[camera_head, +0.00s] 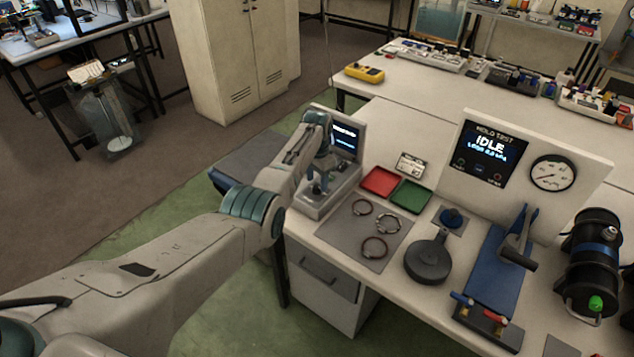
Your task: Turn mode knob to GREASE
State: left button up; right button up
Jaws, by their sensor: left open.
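My left arm reaches in from the left, and its gripper (318,182) points down over the grey bench unit (338,187) at the table's left end. This unit has a small dark screen (345,138) with blue-white text too small to read. The gripper is open and small in view. It hides part of the unit's top, so the mode knob and its GREASE mark cannot be made out. I cannot tell whether the fingers touch anything. My right gripper is out of view.
A red tray (380,181) and a green tray (411,196) lie right of the unit. Several rings rest on a grey mat (366,232).

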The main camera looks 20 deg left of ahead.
aim_at(317, 186)
pick_arm(q)
notch_tip(317, 186, up, 9)
jog(key=b, duration=0.1)
jog(key=shift+b, duration=0.3)
